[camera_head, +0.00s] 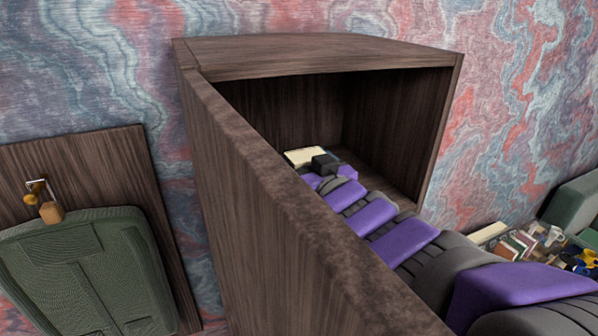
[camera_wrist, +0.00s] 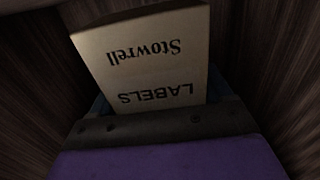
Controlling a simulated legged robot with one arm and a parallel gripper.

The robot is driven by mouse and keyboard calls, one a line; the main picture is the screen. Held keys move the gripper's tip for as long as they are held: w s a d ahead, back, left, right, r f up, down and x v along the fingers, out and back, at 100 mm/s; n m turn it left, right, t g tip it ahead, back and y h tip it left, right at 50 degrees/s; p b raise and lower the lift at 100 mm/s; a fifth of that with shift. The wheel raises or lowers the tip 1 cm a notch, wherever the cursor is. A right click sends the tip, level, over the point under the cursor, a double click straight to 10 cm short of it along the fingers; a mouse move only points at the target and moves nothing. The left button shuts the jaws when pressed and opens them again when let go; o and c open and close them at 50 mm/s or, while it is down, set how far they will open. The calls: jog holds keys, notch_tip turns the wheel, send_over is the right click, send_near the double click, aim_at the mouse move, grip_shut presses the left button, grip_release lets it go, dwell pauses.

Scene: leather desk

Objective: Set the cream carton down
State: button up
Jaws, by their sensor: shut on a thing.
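The cream carton (camera_wrist: 145,65) fills the middle of the wrist view, with dark lettering "LABELS" and "Stowrell" upside down on its face. My gripper (camera_wrist: 155,108) is shut on its near end; the fingers are mostly hidden. In the head view the carton (camera_head: 306,157) shows as a small cream patch inside the open dark wood cabinet (camera_head: 320,57), beyond my gripper (camera_head: 318,168). The cabinet's open door hides part of my arm and the carton's lower side. I cannot tell whether the carton touches the cabinet floor.
The open cabinet door (camera_head: 270,200) stands close along the left of my arm. The cabinet floor (camera_head: 385,182) is bare right of my gripper. A green backpack (camera_head: 90,270) hangs at left. Books (camera_head: 515,245) and other small items lie at lower right.

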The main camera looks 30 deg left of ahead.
jog(key=d, duration=0.3)
jog(key=w+d, duration=0.1)
jog(key=d, duration=0.2)
jog(key=shift+w+d+r, duration=0.1)
jog(key=shift+d, duration=0.05)
jog(key=a+f, duration=0.2)
jog(key=a, duration=0.1)
jog(key=a+f, duration=0.1)
jog(key=a, duration=0.1)
jog(key=shift+f, duration=0.15)
jog(key=shift+s+a, duration=0.2)
jog(key=shift+a, duration=0.05)
jog(key=shift+c, duration=0.4)
jog(key=o, duration=0.8)
jog(key=shift+c, duration=0.2)
jog(key=shift+o, duration=0.7)
jog(key=shift+w+d, duration=0.1)
jog(key=shift+d, duration=0.15)
jog(key=shift+o, duration=1.1)
jog(key=shift+w+d+r, duration=0.15)
jog(key=shift+d+r, duration=0.05)
jog(key=shift+d, duration=0.65)
jog(key=shift+d+r, duration=0.1)
jog(key=shift+d, duration=0.4)
